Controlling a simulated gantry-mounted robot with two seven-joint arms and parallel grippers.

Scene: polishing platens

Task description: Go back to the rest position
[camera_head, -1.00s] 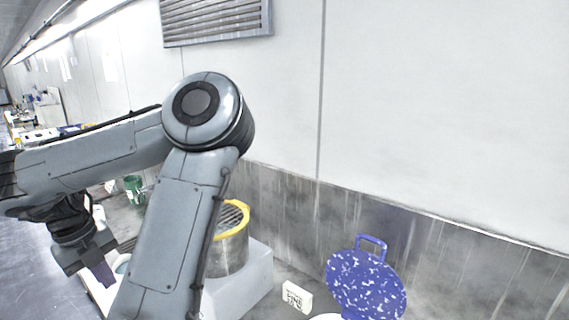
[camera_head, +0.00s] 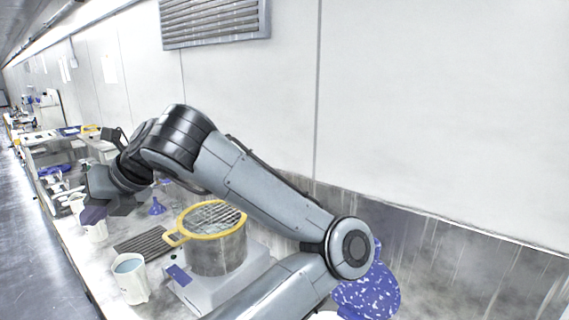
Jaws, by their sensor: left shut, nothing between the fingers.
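My left arm reaches across the bench in the head view, with its elbow low at the right and its wrist at the left. My left gripper (camera_head: 93,215) hangs from that wrist, pointing down. It is shut and holds nothing. Its fingertips appear in front of a white container (camera_head: 97,231), and whether they touch it I cannot tell. My right gripper is not in view.
A pot with a yellow-rimmed mesh lid (camera_head: 215,219) stands on a white base below my forearm. A white beaker (camera_head: 130,280) stands left of it, near the bench edge. A blue speckled disc (camera_head: 372,292) is partly behind my elbow. The wall (camera_head: 430,100) rises behind.

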